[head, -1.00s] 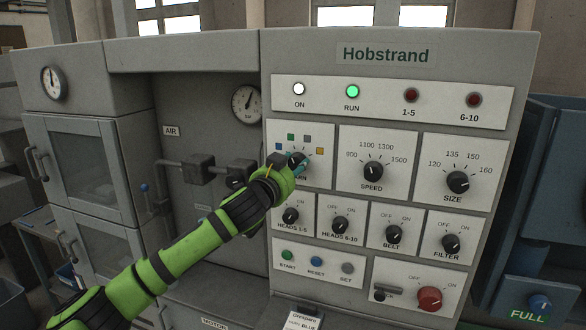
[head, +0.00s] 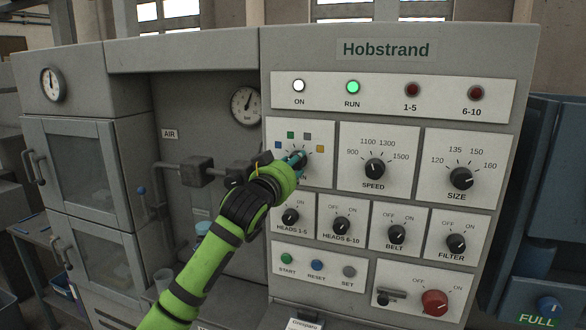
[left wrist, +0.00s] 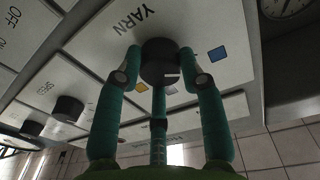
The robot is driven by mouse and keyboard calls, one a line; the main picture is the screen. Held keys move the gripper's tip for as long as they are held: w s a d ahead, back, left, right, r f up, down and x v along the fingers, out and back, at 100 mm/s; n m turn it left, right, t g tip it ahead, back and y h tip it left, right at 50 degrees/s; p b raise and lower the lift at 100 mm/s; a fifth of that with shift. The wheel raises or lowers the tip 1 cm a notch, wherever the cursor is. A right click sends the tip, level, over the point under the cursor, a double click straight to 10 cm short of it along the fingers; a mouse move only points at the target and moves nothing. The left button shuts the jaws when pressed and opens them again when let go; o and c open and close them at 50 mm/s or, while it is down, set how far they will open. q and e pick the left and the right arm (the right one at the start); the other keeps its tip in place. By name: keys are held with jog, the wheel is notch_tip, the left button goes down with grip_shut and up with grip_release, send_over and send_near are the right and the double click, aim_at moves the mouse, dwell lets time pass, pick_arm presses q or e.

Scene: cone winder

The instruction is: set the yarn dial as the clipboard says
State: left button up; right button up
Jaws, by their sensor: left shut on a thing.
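The yarn dial (left wrist: 160,62) is a dark round knob with a white pointer mark, on a pale panel (head: 318,178) with blue, green, grey and yellow squares. My left gripper (head: 297,160) is shut on this knob, its teal fingers on either side of it in the left wrist view (left wrist: 163,66). The blue square (left wrist: 217,54) is right of the knob there; the pointer mark slants toward the lower right. In the head view my gripper largely hides the knob. The clipboard (head: 304,325) is cut off at the bottom edge. My right gripper is out of view.
The speed dial (head: 375,168) and size dial (head: 461,178) are to the right. Smaller switches, such as heads 1-5 (head: 290,217), sit just below. A red knob (head: 434,302) is at the lower right. The green run lamp (head: 352,87) is lit.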

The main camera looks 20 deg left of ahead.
pick_arm(q)
jog(key=shift+f, duration=0.5)
jog(key=shift+d, duration=0.1)
jog(key=o, duration=1.1)
jog(key=shift+o, duration=0.2)
jog(key=shift+r, duration=0.2)
jog(key=s+a, duration=0.1)
jog(key=s, duration=1.1)
jog(key=shift+a+f, duration=0.15)
jog(key=shift+f, duration=0.1)
jog(key=shift+w, duration=0.1)
